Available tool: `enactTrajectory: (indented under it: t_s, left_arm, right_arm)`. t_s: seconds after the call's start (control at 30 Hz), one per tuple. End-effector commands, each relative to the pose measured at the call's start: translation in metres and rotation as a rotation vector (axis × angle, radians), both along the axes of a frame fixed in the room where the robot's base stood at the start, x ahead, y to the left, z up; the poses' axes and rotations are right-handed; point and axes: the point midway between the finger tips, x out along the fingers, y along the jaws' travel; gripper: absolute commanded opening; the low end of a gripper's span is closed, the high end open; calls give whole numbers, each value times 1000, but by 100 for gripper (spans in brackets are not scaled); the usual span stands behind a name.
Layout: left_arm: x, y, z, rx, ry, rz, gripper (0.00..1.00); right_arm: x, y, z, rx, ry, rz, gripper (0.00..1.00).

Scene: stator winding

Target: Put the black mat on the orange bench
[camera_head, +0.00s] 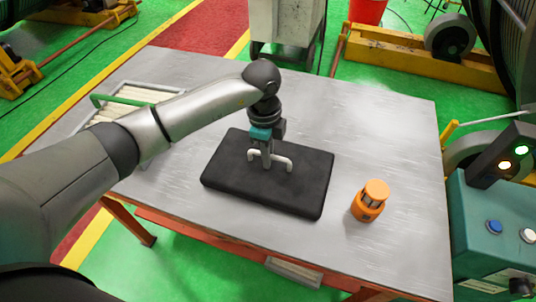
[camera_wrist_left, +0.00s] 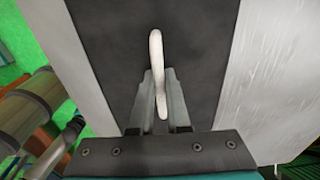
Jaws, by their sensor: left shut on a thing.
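The black mat (camera_head: 305,193) is a thick dark slab with a pale handle (camera_head: 283,163) on top. It lies on or very near the metal top of the orange-legged bench (camera_head: 393,125), around its middle; I cannot tell if there is a small gap below. My left gripper (camera_head: 267,163) comes down from above and is shut on the handle. In the left wrist view the fingers (camera_wrist_left: 161,95) pinch the white handle (camera_wrist_left: 156,50), with the mat (camera_wrist_left: 200,45) beneath. My right gripper is not in view.
An orange lantern-like object (camera_head: 370,200) stands on the bench right of the mat. A tray with a green handle (camera_head: 120,100) lies at the left. A teal control box (camera_head: 495,235) with lit lamps is beyond the right edge. The bench's back right is clear.

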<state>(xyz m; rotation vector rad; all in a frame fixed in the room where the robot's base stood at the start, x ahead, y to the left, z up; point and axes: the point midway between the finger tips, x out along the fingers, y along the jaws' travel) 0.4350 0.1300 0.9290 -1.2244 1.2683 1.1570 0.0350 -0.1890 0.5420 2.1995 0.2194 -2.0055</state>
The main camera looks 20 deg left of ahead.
Motion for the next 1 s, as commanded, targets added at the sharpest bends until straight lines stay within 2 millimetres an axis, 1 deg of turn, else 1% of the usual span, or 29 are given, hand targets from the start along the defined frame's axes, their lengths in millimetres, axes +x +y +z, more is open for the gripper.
enactTrajectory:
  t_s: [0.17,0.2,0.4,0.47,0.67,0.77,0.87,1.0]
  left_arm:
    - [1,0,-2,-1,-2,0,0]
    - [0,0,-3,0,0,0,17]
    - [0,0,-2,0,0,0,39]
    - [0,0,-2,0,0,0,44]
    - [0,0,-2,0,0,0,44]
    - [0,0,2,0,-1,0,44]
    - [1,1,14,0,-4,0,44]
    - [2,2,42,-1,-6,0,44]
  right_arm:
    - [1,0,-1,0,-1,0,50]
    - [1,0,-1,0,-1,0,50]
    - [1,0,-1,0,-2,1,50]
    - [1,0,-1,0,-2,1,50]
    - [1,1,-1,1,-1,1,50]
    - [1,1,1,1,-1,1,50]
    - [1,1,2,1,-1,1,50]
    - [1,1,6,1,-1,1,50]
